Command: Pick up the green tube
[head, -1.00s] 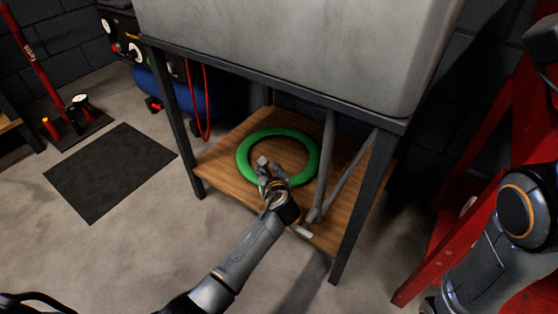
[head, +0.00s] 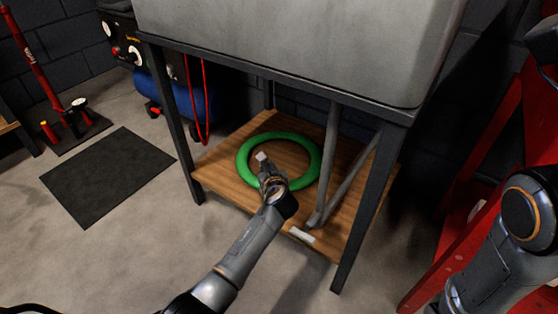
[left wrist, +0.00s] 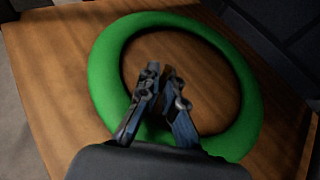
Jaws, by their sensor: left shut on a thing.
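The green tube (head: 244,160) is a ring lying flat on the wooden lower shelf (head: 222,176) of a bench. It also shows in the left wrist view (left wrist: 104,68). My left gripper (head: 264,164) is at the ring's near side, and in the left wrist view its fingers (left wrist: 160,84) reach across the near part of the ring. They are shut on the tube there, with the fingertips over the ring's opening. The gripper hides part of the near rim. My right arm shows at the right edge of the head view, but its gripper is out of view.
A grey basin (head: 290,45) sits above the shelf, on a dark metal frame (head: 362,210). Grey pipes (head: 330,165) stand right of the tube. A red hose (head: 204,105) hangs at the left. A black mat (head: 108,172) lies on the floor, and a red stand (head: 455,235) is at the right.

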